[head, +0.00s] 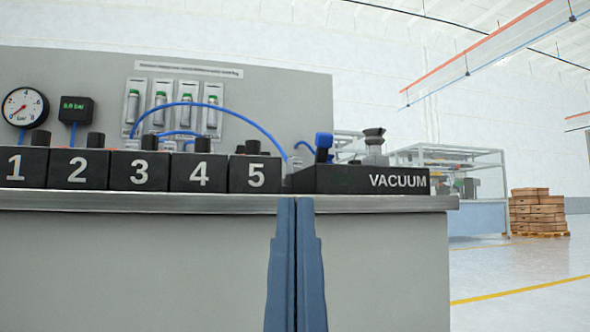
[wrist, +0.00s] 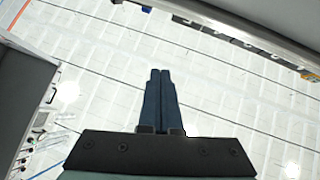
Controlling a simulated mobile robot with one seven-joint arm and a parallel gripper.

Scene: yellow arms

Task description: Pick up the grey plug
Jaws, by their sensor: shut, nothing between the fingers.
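A grey, flared piece (head: 374,142) stands upright on the black block marked VACUUM (head: 330,180), at the right end of the bench; it may be the grey plug, but I cannot tell for sure. A blue-topped piece (head: 323,148) stands to its left on the same block. My gripper (head: 295,200) is in front of the bench edge, below and left of the grey piece and apart from it. Its two blue fingers are together with nothing between them. They also show in the wrist view (wrist: 160,72), over the bright tiled background; no plug is recognisable there.
Black blocks numbered 1 to 5 (head: 140,171) line the bench edge (head: 150,202), with dark knobs on top. A blue hose (head: 230,108) arches behind them to the VACUUM block. A gauge (head: 23,108) hangs on the grey back panel.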

